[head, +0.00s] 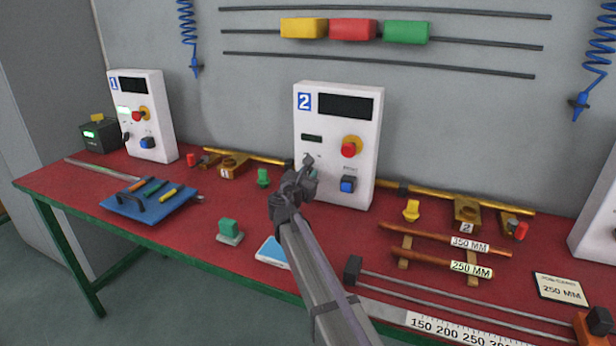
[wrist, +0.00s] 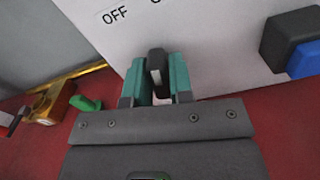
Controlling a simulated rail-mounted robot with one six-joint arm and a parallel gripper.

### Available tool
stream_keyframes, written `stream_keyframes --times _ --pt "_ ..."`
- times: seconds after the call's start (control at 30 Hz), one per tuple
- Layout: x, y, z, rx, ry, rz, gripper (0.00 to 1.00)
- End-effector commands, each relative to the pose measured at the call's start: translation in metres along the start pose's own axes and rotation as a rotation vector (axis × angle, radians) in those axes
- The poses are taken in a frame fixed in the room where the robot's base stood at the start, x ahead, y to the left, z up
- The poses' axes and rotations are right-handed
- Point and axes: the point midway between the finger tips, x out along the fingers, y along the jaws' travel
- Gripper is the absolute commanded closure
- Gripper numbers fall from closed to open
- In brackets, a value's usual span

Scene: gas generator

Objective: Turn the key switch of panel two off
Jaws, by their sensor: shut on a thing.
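Panel two (head: 340,140) is a white upright box marked with a blue "2", standing on the red bench. Its dark display, a small dark indicator window, a red button on a yellow base and a blue button (head: 348,184) face me. My gripper (head: 304,178) is at the panel's lower left front. In the wrist view my gripper's teal fingers (wrist: 158,78) are shut on the black key switch (wrist: 155,66), just below the "OFF" label (wrist: 115,15). A second label beside it is cut off by the frame. In the head view my gripper hides the switch.
Panel one (head: 143,115) stands at the left with a lit green indicator. A blue tray (head: 148,205) with tools, green blocks and brass pipe fittings lie on the bench. Copper tubes (head: 440,250) and a long ruler lie at the right. Blue coiled cords hang on the wall.

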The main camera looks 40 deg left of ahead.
Motion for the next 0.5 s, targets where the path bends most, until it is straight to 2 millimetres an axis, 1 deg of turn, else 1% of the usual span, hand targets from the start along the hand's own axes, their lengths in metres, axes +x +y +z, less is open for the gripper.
stream_keyframes --times 0.5 --pt "-0.0002 0.0 -0.0001 -0.469 0.0 0.0 1.0"
